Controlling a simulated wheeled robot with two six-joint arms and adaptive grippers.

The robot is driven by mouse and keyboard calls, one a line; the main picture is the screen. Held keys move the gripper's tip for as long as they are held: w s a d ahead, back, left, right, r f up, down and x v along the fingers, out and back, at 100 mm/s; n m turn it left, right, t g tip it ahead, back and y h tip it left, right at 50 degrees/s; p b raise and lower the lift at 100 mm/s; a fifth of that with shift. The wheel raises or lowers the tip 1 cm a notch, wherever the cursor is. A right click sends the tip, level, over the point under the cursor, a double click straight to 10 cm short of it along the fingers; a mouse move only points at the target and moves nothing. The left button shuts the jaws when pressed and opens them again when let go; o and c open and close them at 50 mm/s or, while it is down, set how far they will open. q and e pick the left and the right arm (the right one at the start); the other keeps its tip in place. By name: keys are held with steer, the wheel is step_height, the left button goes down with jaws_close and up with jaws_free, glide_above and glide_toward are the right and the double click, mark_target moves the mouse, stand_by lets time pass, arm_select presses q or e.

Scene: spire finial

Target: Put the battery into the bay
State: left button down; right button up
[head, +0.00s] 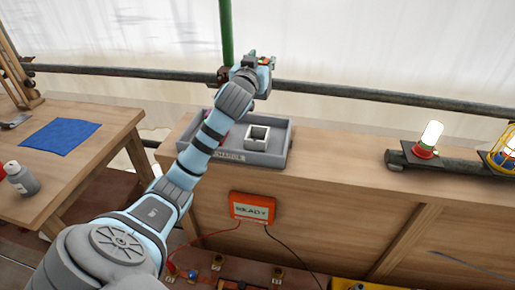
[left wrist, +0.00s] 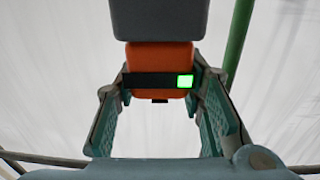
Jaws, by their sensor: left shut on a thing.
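My left gripper (head: 262,64) is raised above and behind the grey tray (head: 277,158), close to the rail. In the left wrist view the gripper (left wrist: 162,98) is shut on the battery (left wrist: 160,57), an orange block with a black band, a lit green square and a grey upper part. In the head view the battery shows only as small coloured spots, mostly hidden by the gripper. A pale square open-topped socket (head: 258,136), which may be the bay, stands in the tray, below and apart from the gripper. My right gripper is not in view.
A rail (head: 340,93) and a green pole (head: 226,35) are near the gripper. An orange READY box (head: 252,208) hangs on the bench front.

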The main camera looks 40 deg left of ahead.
arm_select(q)
steer(key=shift+s+a+f+n+y+b, duration=0.1)
steer(key=shift+a+f+n+y+b, duration=0.05)
steer(key=shift+a+y+b, duration=0.15)
steer(key=shift+s+a+f+n+y+b, duration=0.1)
steer(key=shift+a+f+n+y, duration=0.1)
steer(key=shift+a, duration=0.2)
step_height(320, 180, down, 18)
steer(key=b, duration=0.5)
steer(key=c, duration=1.1)
jaws_free()
steer(key=shift+w, duration=0.1)
steer(key=shift+o, duration=0.2)
steer(key=p+v, duration=0.1)
steer(key=v, duration=1.1)
steer(key=shift+r, duration=0.3)
steer(key=shift+d, duration=0.1)
